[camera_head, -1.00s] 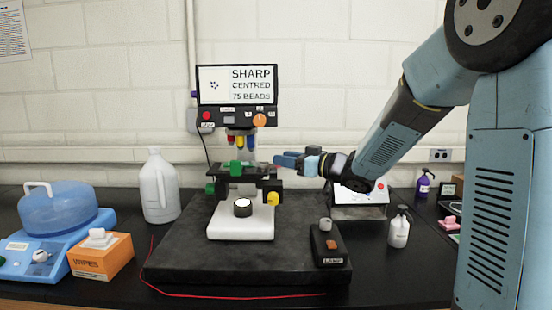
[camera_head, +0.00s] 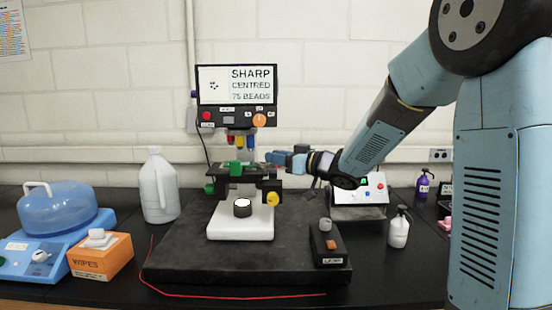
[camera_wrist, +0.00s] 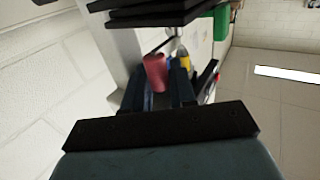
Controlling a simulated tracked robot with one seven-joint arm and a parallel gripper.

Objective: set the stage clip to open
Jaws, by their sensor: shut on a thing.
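A microscope has a black stage (camera_head: 243,172) with a green block (camera_head: 236,168) on it, above a white base (camera_head: 240,225). My gripper (camera_head: 273,157) is at the right side of the stage. In the wrist view, its two dark blue fingers (camera_wrist: 160,88) are shut on a red-pink cylinder (camera_wrist: 155,72), which seems to be the stage clip's handle. In the head view my gripper hides the clip, and I cannot tell the clip's position.
Colored objectives (camera_head: 240,141) hang just above the stage, under the black screen head (camera_head: 236,95). A yellow knob (camera_head: 272,198) sticks out below my gripper. A black lamp box (camera_head: 328,245) and a white bottle (camera_head: 399,229) stand to the right.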

